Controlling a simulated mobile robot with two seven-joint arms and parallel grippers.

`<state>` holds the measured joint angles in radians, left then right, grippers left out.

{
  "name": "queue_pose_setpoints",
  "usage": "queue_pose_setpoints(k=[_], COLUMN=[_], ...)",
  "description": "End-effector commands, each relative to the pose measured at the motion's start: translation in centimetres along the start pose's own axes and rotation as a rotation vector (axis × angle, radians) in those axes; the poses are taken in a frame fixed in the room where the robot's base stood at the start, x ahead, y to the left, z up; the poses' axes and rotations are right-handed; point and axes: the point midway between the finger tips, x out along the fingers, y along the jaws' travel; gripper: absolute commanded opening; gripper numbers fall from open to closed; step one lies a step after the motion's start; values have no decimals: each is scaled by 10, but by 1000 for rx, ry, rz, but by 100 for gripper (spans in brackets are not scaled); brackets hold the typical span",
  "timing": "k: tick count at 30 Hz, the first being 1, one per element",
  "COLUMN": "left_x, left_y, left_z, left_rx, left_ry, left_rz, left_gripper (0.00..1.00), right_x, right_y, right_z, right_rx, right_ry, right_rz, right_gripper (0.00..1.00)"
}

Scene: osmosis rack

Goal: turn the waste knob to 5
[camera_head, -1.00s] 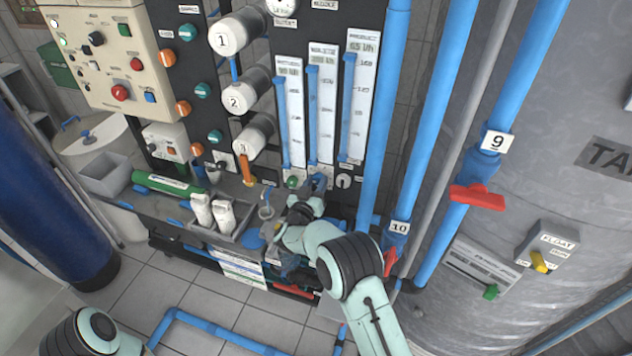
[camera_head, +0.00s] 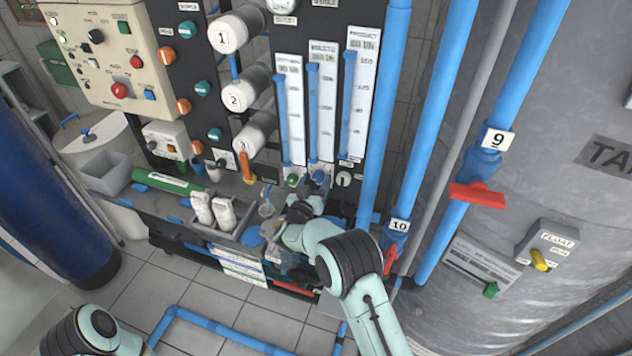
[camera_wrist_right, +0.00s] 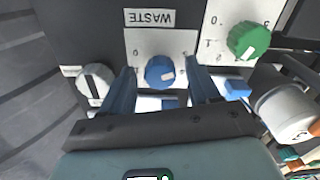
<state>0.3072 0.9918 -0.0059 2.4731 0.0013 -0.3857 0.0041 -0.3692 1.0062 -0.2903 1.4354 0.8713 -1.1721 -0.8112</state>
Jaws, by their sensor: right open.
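The blue waste knob (camera_wrist_right: 160,72) sits on a white plate under a label reading WASTE, which appears upside down in the right wrist view. A white mark shows on the knob's face. My right gripper (camera_wrist_right: 160,82) is open, with one finger on each side of the knob; I cannot tell whether either finger touches it. In the head view the blue knob (camera_head: 319,177) shows just above my right gripper (camera_head: 300,208), at the foot of the middle flow gauge. Of my left arm only a rounded link shows at the bottom left; its gripper is out of view.
A green knob (camera_wrist_right: 249,41) and a white-and-grey knob (camera_wrist_right: 95,84) flank the waste knob. Tall flow gauges (camera_head: 322,105) rise above. A grey tray (camera_head: 236,228) with white bottles stands to the left. Blue pipes (camera_head: 384,110) run vertically on the right.

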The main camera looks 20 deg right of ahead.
Motion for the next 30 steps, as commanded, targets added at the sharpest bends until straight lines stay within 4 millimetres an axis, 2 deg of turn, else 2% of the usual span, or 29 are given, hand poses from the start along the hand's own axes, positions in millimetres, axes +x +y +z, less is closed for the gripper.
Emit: queue_pose_setpoints(k=[5, 9, 15, 18, 24, 30], left_x=[16, 30, 43, 46, 49, 49], left_y=[-10, -18, -26, -27, -29, -28], left_z=[13, 22, 29, 31, 32, 32], left_rx=[-6, -10, -14, -14, -15, -15], left_ry=[-16, -28, -38, -40, -42, -41], left_rz=[-6, -10, -13, -14, -15, -14], left_gripper=[43, 43, 43, 43, 43, 43], right_x=[-28, -61, -102, -117, -131, -132], right_y=[-1, -1, -1, -1, 0, 0], right_z=[5, 6, 4, 3, 2, 1], right_rx=[0, -2, -1, -1, -1, -1], right_ry=[-3, -3, -2, -2, -1, -1], right_rz=[-4, -6, -5, -4, -1, -1], right_gripper=[61, 61, 61, 61, 61, 61])
